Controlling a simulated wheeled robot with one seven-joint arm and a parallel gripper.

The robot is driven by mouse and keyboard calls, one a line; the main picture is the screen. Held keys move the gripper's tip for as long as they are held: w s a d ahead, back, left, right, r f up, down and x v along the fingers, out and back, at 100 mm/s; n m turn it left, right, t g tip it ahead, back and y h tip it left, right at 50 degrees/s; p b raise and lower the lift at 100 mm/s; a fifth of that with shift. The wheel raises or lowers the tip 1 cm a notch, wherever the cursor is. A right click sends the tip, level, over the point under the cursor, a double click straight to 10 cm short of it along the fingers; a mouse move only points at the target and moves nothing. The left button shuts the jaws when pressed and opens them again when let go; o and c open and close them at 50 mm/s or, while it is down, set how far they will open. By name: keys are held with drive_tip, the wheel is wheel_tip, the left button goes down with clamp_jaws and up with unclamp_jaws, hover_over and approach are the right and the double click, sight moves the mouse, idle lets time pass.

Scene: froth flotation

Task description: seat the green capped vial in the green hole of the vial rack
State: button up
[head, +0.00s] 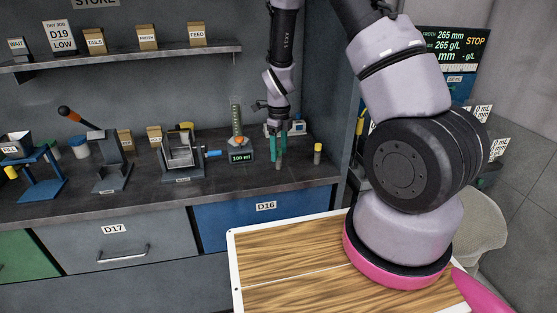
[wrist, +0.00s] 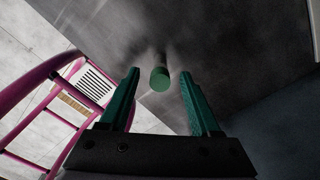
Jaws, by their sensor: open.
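My gripper (head: 279,155) points down over the dark counter in the head view, with its green fingers apart. In the wrist view my gripper (wrist: 160,74) is open, and the green capped vial (wrist: 160,79) shows between the fingertips with clear gaps on both sides. In the head view the grey lower part of the vial (head: 278,164) shows just under the fingers, standing on the counter; its cap is hidden by them. A small pale and blue item with a red spot (head: 299,128) stands behind the gripper; I cannot tell whether it is the vial rack. No green hole is visible.
A yellow capped vial (head: 318,154) stands close to the right of my gripper. A measuring cylinder on a stand (head: 240,146) reading 100 ml is to the left. Further left are a grey device (head: 183,160) and a blue stand (head: 41,178). A wood-topped board (head: 290,262) is in front.

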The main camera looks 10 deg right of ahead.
drive_tip(key=shift+f, duration=0.15)
clamp_jaws()
